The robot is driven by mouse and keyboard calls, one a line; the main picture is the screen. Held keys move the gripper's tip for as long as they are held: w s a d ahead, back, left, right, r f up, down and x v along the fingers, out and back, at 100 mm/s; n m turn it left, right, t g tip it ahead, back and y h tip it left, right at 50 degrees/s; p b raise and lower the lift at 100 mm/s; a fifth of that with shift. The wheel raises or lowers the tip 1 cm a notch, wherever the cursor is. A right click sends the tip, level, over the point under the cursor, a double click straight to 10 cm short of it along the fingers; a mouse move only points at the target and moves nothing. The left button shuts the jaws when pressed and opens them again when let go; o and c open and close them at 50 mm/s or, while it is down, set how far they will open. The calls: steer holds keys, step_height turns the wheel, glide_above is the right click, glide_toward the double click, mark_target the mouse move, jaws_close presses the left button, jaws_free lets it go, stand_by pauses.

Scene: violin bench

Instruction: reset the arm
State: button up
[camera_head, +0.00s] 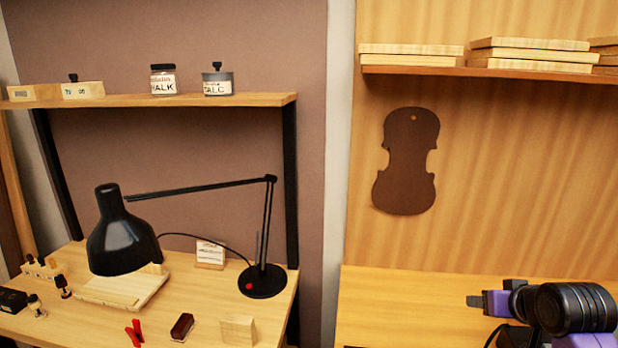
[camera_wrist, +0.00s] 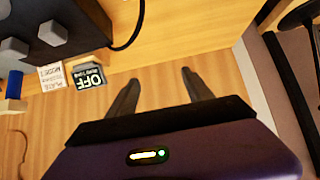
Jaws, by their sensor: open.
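My gripper (camera_wrist: 160,88) shows in the wrist view with its two dark fingers apart and nothing between them. Below the fingers is a bare wooden surface. In the head view, part of my arm, black and purple, shows at the lower right over the right bench (camera_head: 400,300). I cannot make out the fingertips clearly there.
The left bench (camera_head: 60,325) holds a black lamp (camera_head: 122,240), red clips (camera_head: 134,333), a dark block (camera_head: 182,326) and a pale wood block (camera_head: 238,329). In the wrist view, an OFF card (camera_wrist: 89,76) lies beside a dark box (camera_wrist: 70,25) with grey knobs.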

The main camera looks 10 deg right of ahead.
steer(key=s+a+m+t+h, duration=0.2)
steer(key=s+a+t, duration=0.5)
steer(key=s+a, duration=0.5)
steer(key=s+a+f+n+y, duration=0.1)
steer(key=s+a, duration=0.3)
steer(key=s, duration=0.6)
steer(key=s+a+f+n+g+y, duration=0.1)
steer(key=s+a, duration=0.4)
steer(key=s, duration=0.6)
steer(key=s+a+f+n+y, duration=0.2)
steer(key=s+a, duration=0.3)
steer(key=s, duration=0.5)
steer(key=shift+s+f+n+y+b, duration=0.3)
steer(key=shift+f+n+b, duration=0.05)
steer(key=shift+n, duration=0.25)
steer(key=shift+a, duration=0.1)
